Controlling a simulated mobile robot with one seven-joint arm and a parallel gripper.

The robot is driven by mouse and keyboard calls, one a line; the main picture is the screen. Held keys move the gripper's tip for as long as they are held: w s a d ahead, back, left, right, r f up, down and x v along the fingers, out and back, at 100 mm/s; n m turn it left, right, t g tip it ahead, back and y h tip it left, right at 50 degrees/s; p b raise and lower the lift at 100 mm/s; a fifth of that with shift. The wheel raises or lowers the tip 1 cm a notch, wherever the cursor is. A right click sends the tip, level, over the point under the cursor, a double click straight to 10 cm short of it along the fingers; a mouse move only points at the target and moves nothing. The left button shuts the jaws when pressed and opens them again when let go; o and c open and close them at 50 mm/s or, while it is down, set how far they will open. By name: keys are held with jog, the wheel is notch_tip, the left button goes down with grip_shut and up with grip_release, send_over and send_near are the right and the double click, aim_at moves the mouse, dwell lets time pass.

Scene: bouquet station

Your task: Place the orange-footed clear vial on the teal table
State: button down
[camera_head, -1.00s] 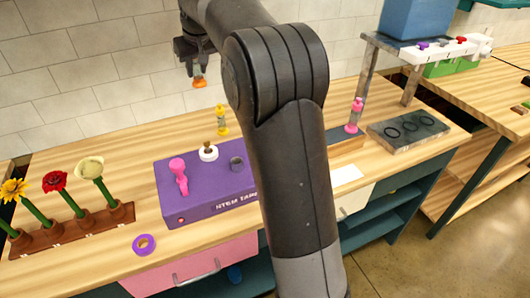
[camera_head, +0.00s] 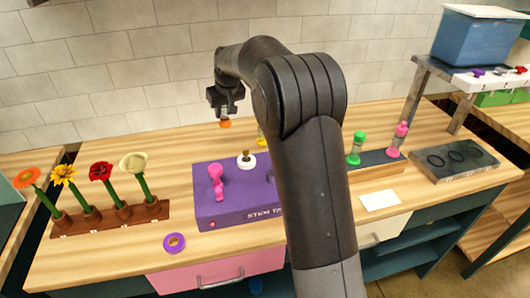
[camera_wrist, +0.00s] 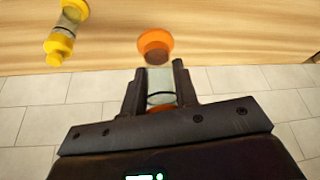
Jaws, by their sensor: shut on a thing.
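My gripper (camera_head: 226,113) is shut on the clear vial and holds it in the air above the back of the wooden bench. In the head view the vial's orange foot (camera_head: 225,124) shows below the fingers. In the wrist view the clear body (camera_wrist: 160,82) is between the two fingers (camera_wrist: 158,90), with the orange foot (camera_wrist: 155,44) beyond the tips. A teal surface (camera_head: 9,207) shows at the left edge of the head view. It is cut off, so I cannot tell whether it is the teal table.
The bench holds a purple box (camera_head: 240,205), a flower rack (camera_head: 110,216) and a purple ring (camera_head: 174,243). A yellow vial (camera_wrist: 62,44), a green vial (camera_head: 356,148) and a pink vial (camera_head: 398,139) stand near the back. A grey holed block (camera_head: 454,160) is at right.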

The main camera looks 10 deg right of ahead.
jog(key=shift+w+a+f, duration=0.6)
jog(key=shift+a+f, duration=1.25)
jog(key=shift+w+a+f, duration=0.55)
jog(key=shift+a+f, duration=1.25)
jog(key=shift+a, duration=0.05)
jog(key=shift+w+a+f, duration=0.6)
jog(key=shift+a+f, duration=1.25)
jog(key=shift+f, duration=0.1)
jog(key=c, duration=1.1)
grip_release()
